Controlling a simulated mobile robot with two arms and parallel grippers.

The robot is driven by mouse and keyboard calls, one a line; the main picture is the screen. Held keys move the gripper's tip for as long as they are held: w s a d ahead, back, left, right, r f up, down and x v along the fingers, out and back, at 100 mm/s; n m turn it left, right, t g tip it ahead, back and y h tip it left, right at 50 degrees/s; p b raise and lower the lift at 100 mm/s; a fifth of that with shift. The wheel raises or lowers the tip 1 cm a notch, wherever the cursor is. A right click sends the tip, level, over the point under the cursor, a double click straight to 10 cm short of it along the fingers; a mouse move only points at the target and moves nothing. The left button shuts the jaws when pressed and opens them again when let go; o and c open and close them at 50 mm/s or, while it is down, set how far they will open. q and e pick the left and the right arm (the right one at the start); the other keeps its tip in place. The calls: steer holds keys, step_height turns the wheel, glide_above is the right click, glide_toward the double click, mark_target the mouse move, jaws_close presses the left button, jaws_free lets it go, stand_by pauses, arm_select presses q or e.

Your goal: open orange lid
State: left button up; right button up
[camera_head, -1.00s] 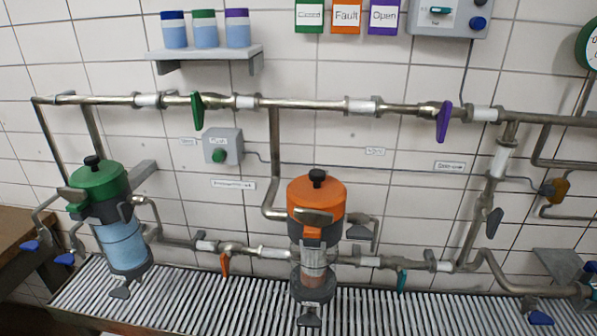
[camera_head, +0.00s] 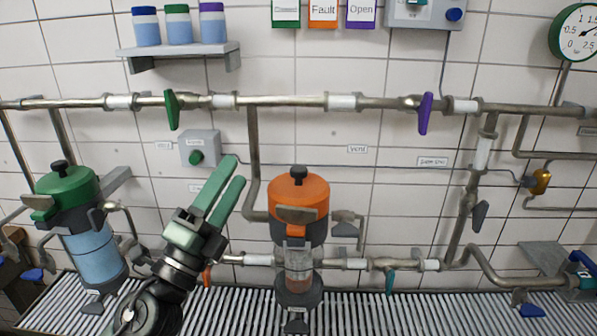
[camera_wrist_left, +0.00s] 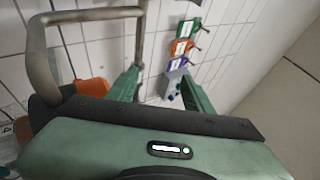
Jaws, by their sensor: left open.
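The orange lid (camera_head: 299,193) with a black knob sits on top of the middle canister, above a dark collar and a clear section. A grey latch handle (camera_head: 297,214) crosses its front. My left gripper (camera_head: 227,178) is to the left of the orange lid, apart from it, with its two green fingers parted and pointing up. Nothing is between the fingers. In the left wrist view the green fingers (camera_wrist_left: 160,88) are apart, and a piece of the orange lid (camera_wrist_left: 92,88) shows at left, partly hidden by the gripper body. My right gripper is not in view.
A green-lidded canister (camera_head: 68,188) stands at left. A horizontal pipe (camera_head: 290,101) with green and purple valve handles runs above the orange lid. A grey box with a green button (camera_head: 200,147) is on the wall behind my gripper. The ribbed grate (camera_head: 350,308) lies below.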

mark_target(291, 172)
arm_select(q)
steer(key=d+r+m+g+h, duration=0.2)
steer(key=d+m+g+h, duration=0.6)
steer(key=m, duration=0.7)
steer(key=w+a+f+m+g+y, duration=0.1)
steer(key=m, duration=0.1)
steer(key=a+f+m+g+y, duration=0.1)
steer(key=m, duration=0.1)
steer(key=w+a+f+m+g+y, duration=0.1)
steer(key=y, duration=0.1)
steer(key=shift+w+a+m, duration=0.1)
steer(key=shift+w+m, duration=0.2)
steer(key=shift+m, duration=0.1)
steer(key=shift+w+d+r+p, duration=0.1)
steer(key=shift+w+d+p, duration=0.15)
steer(key=shift+d+p, duration=0.1)
steer(key=p+x, duration=0.2)
steer(key=x, duration=0.4)
steer(key=shift+w+d, duration=0.15)
steer(key=shift+d, duration=0.2)
steer(key=shift+f, duration=0.2)
jaws_close()
